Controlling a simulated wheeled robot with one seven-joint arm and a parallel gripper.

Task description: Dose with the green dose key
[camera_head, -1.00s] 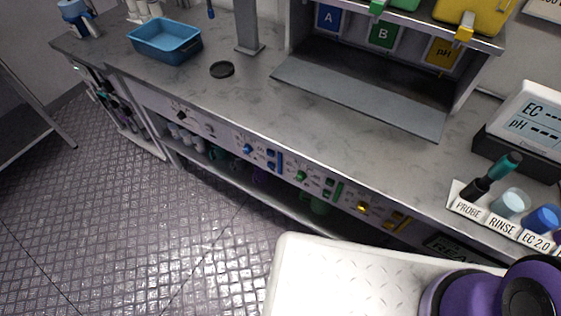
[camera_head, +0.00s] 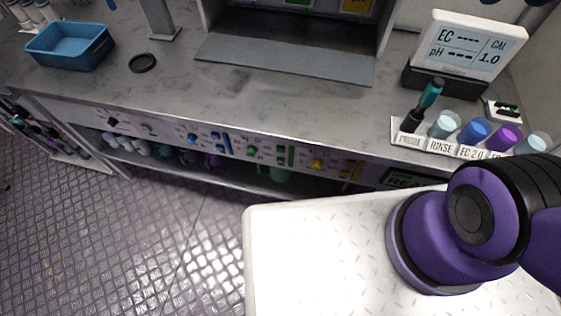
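A control panel runs along the front of the grey counter. Its green group has a round green knob (camera_head: 252,151) and small green buttons (camera_head: 282,155) beside a green strip. A blue group with a blue knob (camera_head: 193,138) is to its left. A yellow group with a yellow knob (camera_head: 317,164) is to its right. The key labels are too small to read. My gripper is not in view; only my purple and black arm shows at the lower right.
On the counter stand a blue tray (camera_head: 70,47), a black ring (camera_head: 142,63), an EC/pH meter (camera_head: 466,50) and a rack (camera_head: 408,137) with a probe and several cups. A shelf with bottles (camera_head: 281,175) lies under the panel. The floor (camera_head: 130,230) at left is clear.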

